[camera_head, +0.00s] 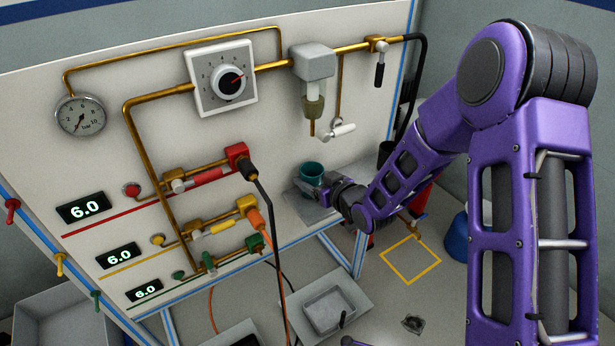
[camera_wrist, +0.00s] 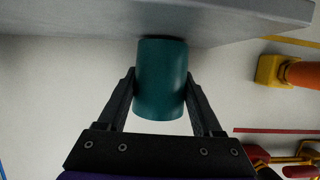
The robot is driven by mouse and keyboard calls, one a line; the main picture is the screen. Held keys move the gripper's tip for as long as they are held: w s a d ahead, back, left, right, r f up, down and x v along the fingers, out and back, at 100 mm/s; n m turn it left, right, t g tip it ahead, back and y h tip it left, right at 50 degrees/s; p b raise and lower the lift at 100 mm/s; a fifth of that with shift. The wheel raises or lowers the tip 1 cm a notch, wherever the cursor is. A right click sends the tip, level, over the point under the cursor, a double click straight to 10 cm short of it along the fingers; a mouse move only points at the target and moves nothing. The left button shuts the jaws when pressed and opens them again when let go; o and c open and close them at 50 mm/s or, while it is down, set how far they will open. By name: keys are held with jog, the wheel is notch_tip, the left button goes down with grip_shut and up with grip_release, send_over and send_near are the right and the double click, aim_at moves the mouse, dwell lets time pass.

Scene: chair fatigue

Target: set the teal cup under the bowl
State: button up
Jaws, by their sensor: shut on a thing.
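The teal cup (camera_head: 312,170) is upright at the small grey shelf (camera_head: 312,208) below the panel. My gripper (camera_head: 325,187) is shut on it from the right. In the wrist view the cup (camera_wrist: 160,65) sits between both fingers of my gripper (camera_wrist: 160,82), with its dark end against or very near the grey shelf slab (camera_wrist: 235,14); I cannot tell if it touches. The bowl (camera_head: 313,105), greenish and see-through, hangs under a grey block, with a thin drain tip below. The cup is below this tip with a clear gap. Exact alignment in depth cannot be told.
A white-handled lever (camera_head: 340,130) hangs right of the bowl. Brass pipes and a black hose (camera_head: 420,70) run along the panel. A black-headed cable (camera_head: 262,195) hangs left of the shelf. A grey tray (camera_head: 328,308) stands on the lower surface near a yellow floor square (camera_head: 410,240).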

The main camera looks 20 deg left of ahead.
jog(key=shift+f, duration=0.15)
jog(key=shift+f, duration=0.15)
jog(key=o, duration=1.5)
jog(key=shift+c, duration=0.2)
jog(key=shift+r, duration=0.35)
jog(key=v, duration=1.2)
jog(key=shift+p, duration=0.3)
jog(key=shift+w+f, duration=0.1)
